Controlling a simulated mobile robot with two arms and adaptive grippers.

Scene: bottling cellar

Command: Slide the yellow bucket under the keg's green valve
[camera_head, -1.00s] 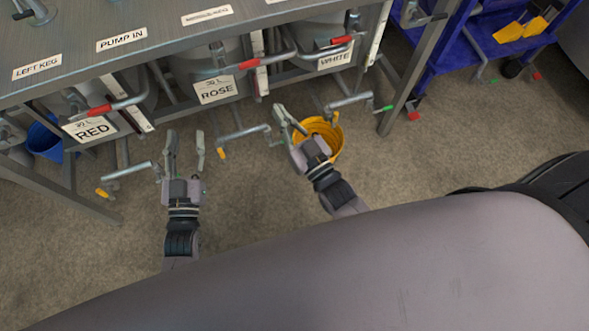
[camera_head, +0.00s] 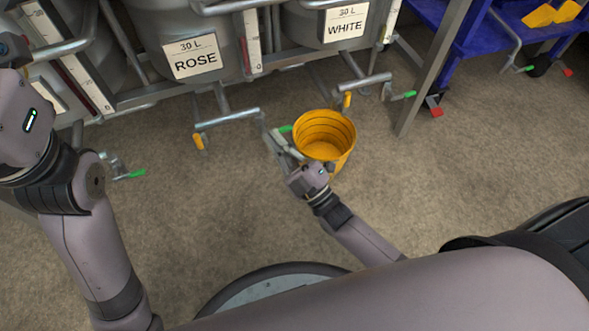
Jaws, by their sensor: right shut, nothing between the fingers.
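The yellow bucket (camera_head: 336,154) stands upright and looks empty on the floor in front of the kegs. My right gripper (camera_head: 277,143) is shut and empty at the bucket's left side; I cannot tell if it touches the bucket. A green valve handle (camera_head: 285,129) shows between the gripper and the bucket's rim, at the right end of the rose keg's pipe (camera_head: 230,117). Another green handle (camera_head: 404,95) is at the white keg's pipe (camera_head: 365,85), right of the bucket. A third green handle (camera_head: 132,174) is at lower left. My left gripper's fingers are not visible; only its arm shows.
The rose keg (camera_head: 170,30) and white keg (camera_head: 310,50) sit in a metal rack. Yellow handles (camera_head: 198,141) (camera_head: 347,100) hang from their pipes. A rack leg (camera_head: 430,75) and blue cart (camera_head: 480,45) stand right. The floor (camera_head: 440,190) right of the bucket is clear.

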